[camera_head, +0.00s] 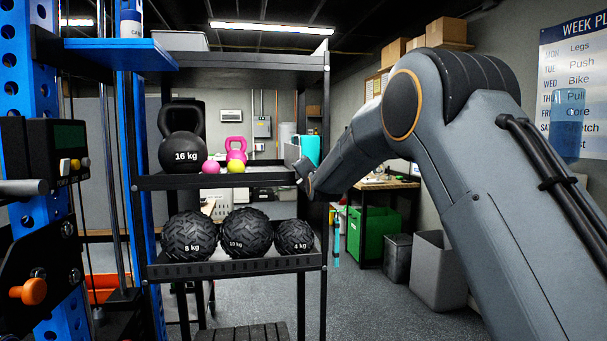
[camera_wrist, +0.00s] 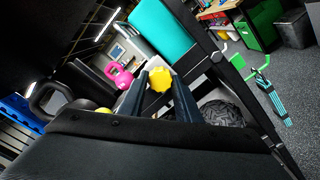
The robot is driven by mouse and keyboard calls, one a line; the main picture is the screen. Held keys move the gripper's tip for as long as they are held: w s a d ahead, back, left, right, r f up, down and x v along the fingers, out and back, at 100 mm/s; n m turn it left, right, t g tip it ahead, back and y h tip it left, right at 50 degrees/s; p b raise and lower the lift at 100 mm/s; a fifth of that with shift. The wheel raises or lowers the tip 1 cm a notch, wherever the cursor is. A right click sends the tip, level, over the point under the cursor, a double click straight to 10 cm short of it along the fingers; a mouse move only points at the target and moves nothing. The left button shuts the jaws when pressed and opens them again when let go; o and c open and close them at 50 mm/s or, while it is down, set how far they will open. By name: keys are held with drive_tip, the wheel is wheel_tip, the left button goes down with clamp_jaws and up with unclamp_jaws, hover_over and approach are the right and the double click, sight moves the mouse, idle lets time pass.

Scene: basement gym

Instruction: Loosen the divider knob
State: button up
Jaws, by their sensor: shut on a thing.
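The yellow lobed knob (camera_wrist: 160,79) shows in the wrist view between the tips of my gripper's two dark fingers. My gripper (camera_wrist: 158,92) is shut on it. In the head view my gripper (camera_head: 303,173) is at the right end of the rack's middle shelf, close to the right post. The knob is hidden from the head view. A teal block (camera_wrist: 160,32) stands just beyond the knob, and it also shows in the head view (camera_head: 310,149). I cannot tell how far the knob is turned.
The black rack (camera_head: 230,270) holds a 16 kg kettlebell (camera_head: 183,154), a pink kettlebell (camera_head: 236,149), a pink ball (camera_head: 211,167) and a yellow ball (camera_head: 237,166) on its middle shelf. Textured balls (camera_head: 189,237) fill the shelf below.

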drive_tip(key=shift+f+n, duration=0.1)
drive_tip(key=shift+n, duration=0.7)
drive_tip(key=o, duration=1.1)
drive_tip(key=shift+c, duration=0.2)
drive_tip(key=shift+s, duration=0.1)
drive_tip(key=b+v, duration=0.1)
drive_tip(key=v, duration=0.6)
drive_tip(key=shift+s+b, duration=0.35)
drive_tip(key=shift+d, duration=0.1)
